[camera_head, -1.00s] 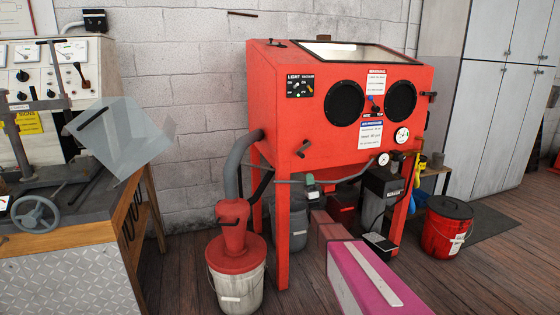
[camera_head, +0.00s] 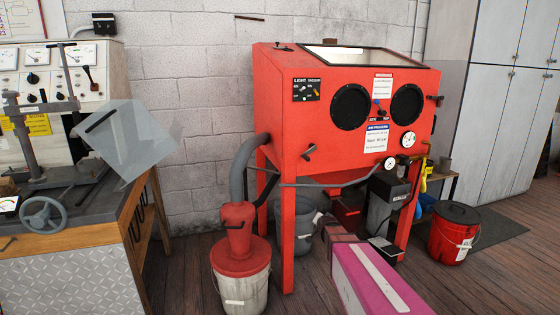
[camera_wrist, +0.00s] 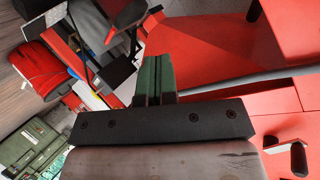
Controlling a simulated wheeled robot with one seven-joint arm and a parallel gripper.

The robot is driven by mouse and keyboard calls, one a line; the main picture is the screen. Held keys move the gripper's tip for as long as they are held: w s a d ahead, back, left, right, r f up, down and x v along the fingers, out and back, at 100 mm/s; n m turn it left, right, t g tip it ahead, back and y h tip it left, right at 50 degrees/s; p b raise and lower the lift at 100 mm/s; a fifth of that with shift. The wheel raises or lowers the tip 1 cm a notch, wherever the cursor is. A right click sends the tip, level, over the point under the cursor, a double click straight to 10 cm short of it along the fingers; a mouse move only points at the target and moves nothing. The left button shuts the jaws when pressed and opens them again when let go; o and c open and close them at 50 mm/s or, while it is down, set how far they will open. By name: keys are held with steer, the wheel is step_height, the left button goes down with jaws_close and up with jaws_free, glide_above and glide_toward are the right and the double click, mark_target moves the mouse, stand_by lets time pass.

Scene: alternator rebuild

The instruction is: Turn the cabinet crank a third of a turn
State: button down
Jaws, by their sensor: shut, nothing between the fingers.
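The cabinet crank (camera_head: 309,152) is a small dark lever on the lower left front of the red blast cabinet (camera_head: 310,120). In the wrist view a dark crank handle (camera_wrist: 298,158) shows at the lower right, beside red sheet metal. My gripper (camera_wrist: 153,64) shows there with its green fingers shut together and empty. The fingers are apart from the crank, well to its left in that picture.
A grey hose and a red-lidded bucket (camera_head: 240,268) stand left of the cabinet legs. A red bucket (camera_head: 454,232) stands at right. A workbench (camera_head: 75,238) with a grey handwheel is at left. A grey pipe (camera_head: 340,181) crosses under the cabinet.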

steer(key=s+f+n+g, duration=0.2)
steer(key=s+g, duration=0.4)
steer(key=s, duration=0.9)
steer(key=s+f+n+g, duration=0.2)
steer(key=s+n+g, duration=0.2)
steer(key=s, duration=1)
steer(key=g, duration=0.2)
steer(key=shift+s+a+n+g, duration=0.15)
steer(key=shift+s+n+g, duration=0.2)
steer(key=shift+n+g, duration=0.05)
